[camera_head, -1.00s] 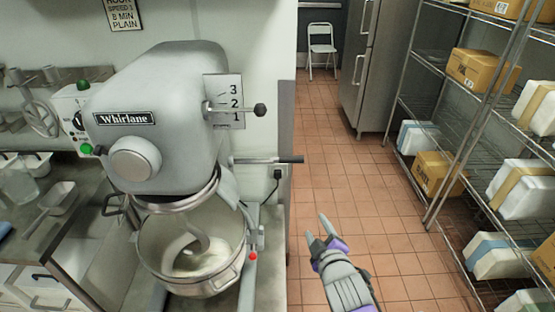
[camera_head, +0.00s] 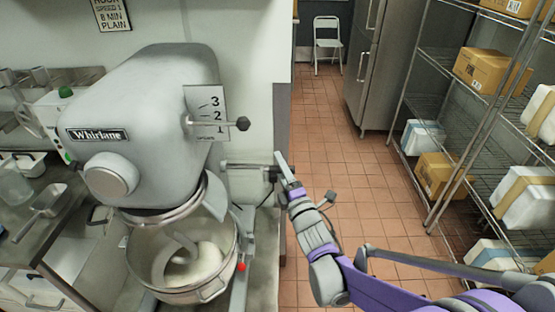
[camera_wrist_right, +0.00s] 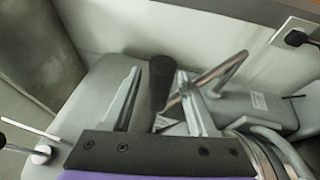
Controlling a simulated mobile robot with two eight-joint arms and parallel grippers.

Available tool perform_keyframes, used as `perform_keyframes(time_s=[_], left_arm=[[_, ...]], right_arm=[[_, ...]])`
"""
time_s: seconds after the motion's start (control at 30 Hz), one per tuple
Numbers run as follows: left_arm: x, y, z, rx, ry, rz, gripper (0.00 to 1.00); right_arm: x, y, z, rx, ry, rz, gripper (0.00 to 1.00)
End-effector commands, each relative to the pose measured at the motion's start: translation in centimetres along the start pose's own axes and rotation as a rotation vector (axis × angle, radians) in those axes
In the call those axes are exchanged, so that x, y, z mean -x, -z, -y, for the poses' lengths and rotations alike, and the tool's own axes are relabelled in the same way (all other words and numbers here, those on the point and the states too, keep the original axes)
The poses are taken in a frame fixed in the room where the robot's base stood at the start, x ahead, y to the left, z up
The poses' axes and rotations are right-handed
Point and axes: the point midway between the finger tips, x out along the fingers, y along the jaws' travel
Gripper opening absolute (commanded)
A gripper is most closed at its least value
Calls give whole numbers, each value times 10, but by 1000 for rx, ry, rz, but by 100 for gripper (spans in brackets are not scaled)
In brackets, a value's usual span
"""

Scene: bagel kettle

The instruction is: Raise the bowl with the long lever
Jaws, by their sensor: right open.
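The steel mixing bowl (camera_head: 205,291) hangs low at the front of the grey mixer, with pale dough and the hook in it. The long lever (camera_head: 240,167) sticks out to the right from the mixer's side, roughly level. My right gripper (camera_head: 283,172) is at the lever's outer end. In the right wrist view, the lever's black grip (camera_wrist_right: 161,84) lies between the two spread fingers of my right gripper (camera_wrist_right: 158,75). I cannot tell whether either finger touches it. The grip is partly hidden by the gripper in the head view. My left gripper is not in view.
The grey mixer (camera_head: 150,95) has a short speed lever (camera_head: 242,124) above the long lever. A red knob (camera_head: 241,267) is beside the bowl. Wire shelves (camera_head: 425,110) with boxes stand at the right. The tiled floor (camera_head: 345,150) between is clear.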

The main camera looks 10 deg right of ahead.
Motion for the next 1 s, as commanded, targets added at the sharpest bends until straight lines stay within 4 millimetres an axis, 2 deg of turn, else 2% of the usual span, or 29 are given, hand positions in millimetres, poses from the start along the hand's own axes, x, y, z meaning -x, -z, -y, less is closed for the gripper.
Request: perform_keyframes(time_s=[0.03,0.2,0.5,0.83,1.0], left_arm=[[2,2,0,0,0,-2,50],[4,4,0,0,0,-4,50],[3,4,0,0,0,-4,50],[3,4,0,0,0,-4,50],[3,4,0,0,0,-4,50]], right_arm=[[-8,0,-1,-1,-1,0,58],[-20,0,0,0,1,1,58],[-21,0,0,0,1,1,58],[-21,0,0,-1,1,1,0],[-21,0,0,-1,1,1,0]])
